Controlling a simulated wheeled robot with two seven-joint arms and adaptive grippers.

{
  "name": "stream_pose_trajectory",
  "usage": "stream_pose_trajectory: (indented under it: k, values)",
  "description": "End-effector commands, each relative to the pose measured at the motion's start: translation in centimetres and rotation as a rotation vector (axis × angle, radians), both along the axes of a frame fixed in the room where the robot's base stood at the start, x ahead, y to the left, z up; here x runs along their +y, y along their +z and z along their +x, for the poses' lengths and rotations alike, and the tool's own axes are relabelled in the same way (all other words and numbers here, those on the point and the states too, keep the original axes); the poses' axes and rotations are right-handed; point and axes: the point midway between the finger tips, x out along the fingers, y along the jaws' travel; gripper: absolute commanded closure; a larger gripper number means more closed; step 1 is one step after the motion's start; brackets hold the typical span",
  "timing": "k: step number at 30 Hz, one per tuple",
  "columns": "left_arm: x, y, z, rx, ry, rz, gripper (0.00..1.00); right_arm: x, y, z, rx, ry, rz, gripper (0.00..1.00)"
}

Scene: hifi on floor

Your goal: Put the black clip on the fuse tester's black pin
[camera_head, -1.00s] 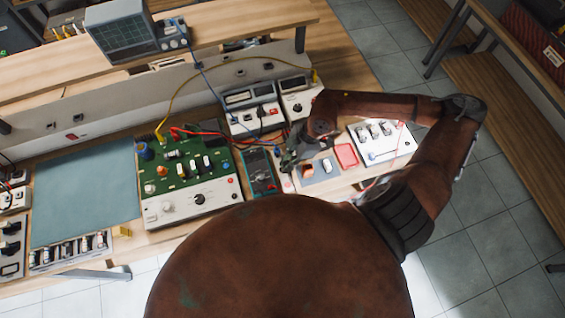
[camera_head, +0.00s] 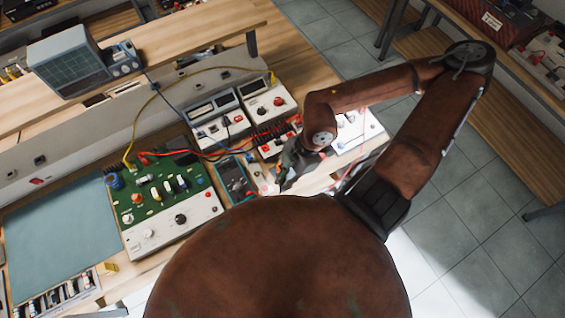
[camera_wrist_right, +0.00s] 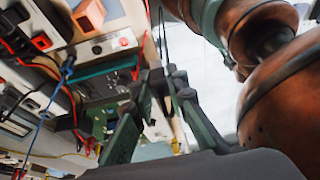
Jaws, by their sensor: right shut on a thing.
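My right gripper (camera_head: 287,178) reaches over the front of the bench, right of the multimeter (camera_head: 237,179). In the right wrist view its fingers (camera_wrist_right: 153,95) are closed together. A thin dark piece, seemingly the black clip (camera_wrist_right: 161,32), sticks out past the fingertips; its jaws are too blurred to make out. I cannot tell for certain which box is the fuse tester; a white unit (camera_head: 357,131) stands partly behind my right forearm. No black pin can be made out. My left gripper is not in view.
A green circuit board (camera_head: 165,190) sits left of the multimeter. Grey meter boxes (camera_head: 217,125) stand behind, with red, black, yellow and blue leads around them. A blue mat (camera_head: 60,230) lies bare at the left. A blue lead (camera_wrist_right: 45,110) hangs in the right wrist view.

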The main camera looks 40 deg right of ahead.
Motion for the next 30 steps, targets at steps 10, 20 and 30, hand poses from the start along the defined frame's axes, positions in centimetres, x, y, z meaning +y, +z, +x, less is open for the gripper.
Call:
stream_pose_trajectory:
  k: [10, 20, 30]
  values:
    - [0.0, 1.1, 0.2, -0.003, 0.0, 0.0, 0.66, 0.0, 1.5, 0.0, -0.001, 0.001, -0.001, 1.0]
    - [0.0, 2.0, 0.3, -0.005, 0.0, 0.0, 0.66, 0.0, 2.7, 0.0, -0.001, 0.001, -0.001, 1.0]
    - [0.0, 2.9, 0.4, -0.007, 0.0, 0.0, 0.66, 0.0, 4.0, 0.0, -0.001, 0.001, -0.001, 1.0]
